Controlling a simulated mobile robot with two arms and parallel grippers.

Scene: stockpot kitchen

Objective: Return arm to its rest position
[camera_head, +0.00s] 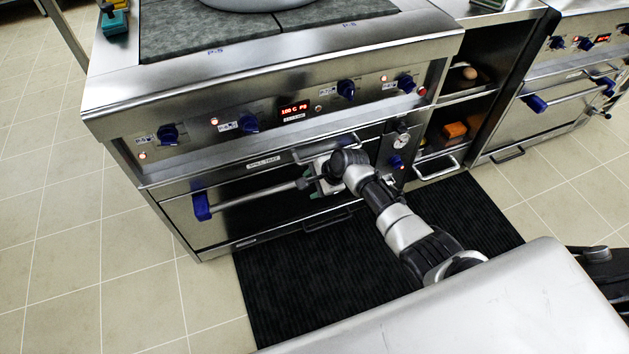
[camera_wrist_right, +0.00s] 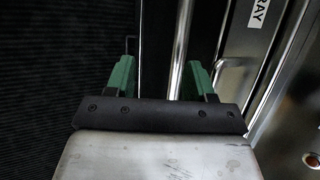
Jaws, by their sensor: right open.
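My right arm (camera_head: 402,226) reaches from the lower right to the front of the stove. My right gripper (camera_head: 308,182) is at the long oven door handle (camera_head: 255,195). In the right wrist view its two green fingers (camera_wrist_right: 158,75) stand apart, with the silver handle bar (camera_wrist_right: 181,45) running between them, nearer the right finger. The jaws are open and hold nothing. Whether a finger touches the bar I cannot tell. The oven door (camera_head: 225,222) looks closed. My left gripper shows in neither view.
The steel stove (camera_head: 270,75) carries blue knobs and a pot (camera_head: 245,4). An open shelf unit to its right holds an orange item (camera_head: 454,130) and an egg-like object (camera_head: 469,73). A black mat (camera_head: 300,285) lies on the tiled floor. The floor at left is clear.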

